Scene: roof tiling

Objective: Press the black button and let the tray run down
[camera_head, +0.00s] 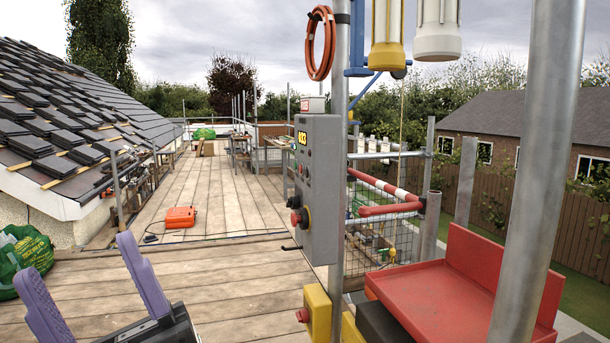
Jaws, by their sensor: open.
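A grey control box (322,225) is fixed to a scaffold pole in the middle of the view. Its narrow left face carries a lit yellow display (302,138), several small controls and a red mushroom button (296,218). The face is seen at a steep angle, so I cannot tell surely which control is the black button. A red tray (425,292) with a raised back stands at the lower right, partly hidden by a thick pole. My gripper (78,258) is at the lower left, its two purple fingers apart and empty. It is well left of the box and touches nothing visible.
A yellow housing (317,312) with a red knob stands below the box. The thick metal pole (540,170) crosses the right side. An orange case (180,217) lies on the plank deck (215,262). A green bag (22,262) is at far left. The deck between gripper and box looks clear.

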